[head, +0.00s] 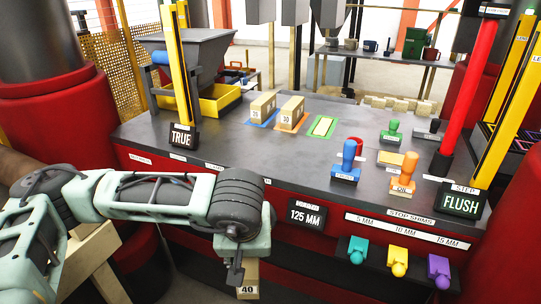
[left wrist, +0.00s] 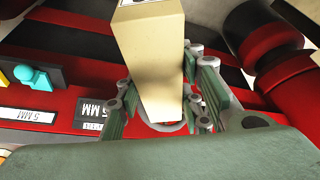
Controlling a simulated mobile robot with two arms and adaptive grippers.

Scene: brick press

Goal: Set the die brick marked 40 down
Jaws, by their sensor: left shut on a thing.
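The die brick marked 40 (head: 247,280) is tan and hangs at the bottom of the head view, in front of the red bench front and below the bench top. My left gripper (head: 238,266) is shut on it, and the brick's lower part is cut off by the picture edge. In the left wrist view the brick (left wrist: 152,50) stands between the green finger pads of my left gripper (left wrist: 160,105). On the grey bench top (head: 225,150) lies a green-edged mat (head: 322,126) with a pale, bare middle. My right gripper is not in view.
Two tan bricks stand on the bench: one on a blue mat (head: 262,107), one marked 30 on an orange mat (head: 290,113). Blue (head: 347,165), orange (head: 403,175) and green (head: 391,132) stamps stand to the right. Coloured stop shims (head: 398,262) stick out below. A yellow post (head: 180,70) rises at left.

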